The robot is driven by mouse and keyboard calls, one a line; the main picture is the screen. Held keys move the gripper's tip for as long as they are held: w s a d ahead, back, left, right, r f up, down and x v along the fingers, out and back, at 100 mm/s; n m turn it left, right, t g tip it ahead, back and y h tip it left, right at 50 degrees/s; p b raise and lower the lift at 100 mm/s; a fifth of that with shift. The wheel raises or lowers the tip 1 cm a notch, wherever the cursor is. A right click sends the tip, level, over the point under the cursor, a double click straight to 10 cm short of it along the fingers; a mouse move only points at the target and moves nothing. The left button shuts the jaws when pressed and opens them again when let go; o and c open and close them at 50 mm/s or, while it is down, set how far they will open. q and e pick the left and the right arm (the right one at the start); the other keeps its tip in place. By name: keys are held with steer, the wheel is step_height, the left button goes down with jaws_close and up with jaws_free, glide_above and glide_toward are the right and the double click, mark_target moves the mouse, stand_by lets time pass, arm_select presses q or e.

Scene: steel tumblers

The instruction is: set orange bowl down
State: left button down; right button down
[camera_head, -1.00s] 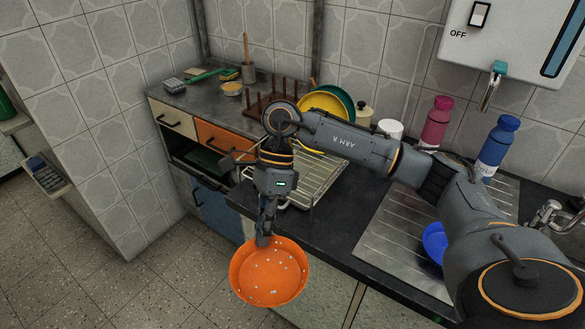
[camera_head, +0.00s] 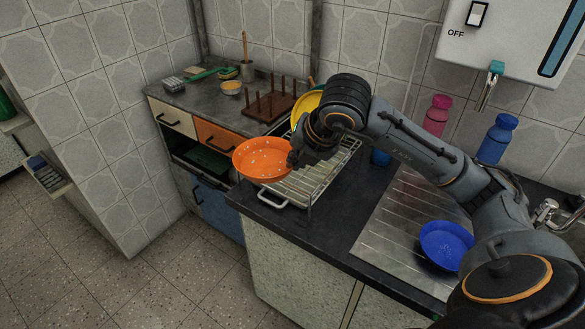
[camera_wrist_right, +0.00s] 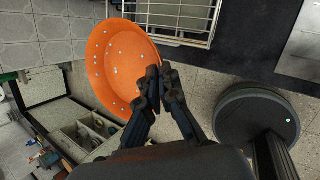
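The orange bowl (camera_head: 263,159) is held in the air near the left end of the wire dish rack (camera_head: 309,183), with its speckled inside facing up toward the head camera. My right gripper (camera_head: 294,157) is shut on the bowl's right rim. In the right wrist view the orange bowl (camera_wrist_right: 115,68) fills the upper left, and the fingertips of my right gripper (camera_wrist_right: 155,82) pinch its edge. The rack's wires show above it there. My left gripper is in neither view.
A yellow plate (camera_head: 306,106) stands behind my right arm. A wooden peg rack (camera_head: 270,104) is on the grey counter at the back. A blue bowl (camera_head: 446,245) lies on the steel drainboard (camera_head: 392,225). Pink (camera_head: 436,116) and blue (camera_head: 497,139) bottles stand by the wall.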

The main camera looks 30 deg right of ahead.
steer(key=shift+m, duration=0.3)
steer(key=w+d+f+p, duration=0.1)
steer(key=w+d+f, duration=0.1)
steer(key=d, duration=0.1)
steer(key=w+d+f+p, duration=0.1)
steer(key=w+d+f, duration=0.2)
steer(key=d, duration=0.1)
steer(key=w+d+f+p, duration=0.1)
steer(key=w+d+f, duration=0.1)
steer(key=d+f, duration=0.1)
steer(key=shift+w+d+f, duration=0.2)
steer(key=shift+w+d, duration=0.05)
steer(key=shift+d, duration=0.25)
steer(key=shift+w+d+f, duration=0.25)
steer(key=shift+d+f, duration=0.05)
steer(key=shift+f, duration=0.25)
step_height(320, 180, down, 3)
steer(key=shift+d+f+p, duration=0.15)
steer(key=shift+p, duration=0.6)
steer(key=c, duration=1.5)
jaws_free()
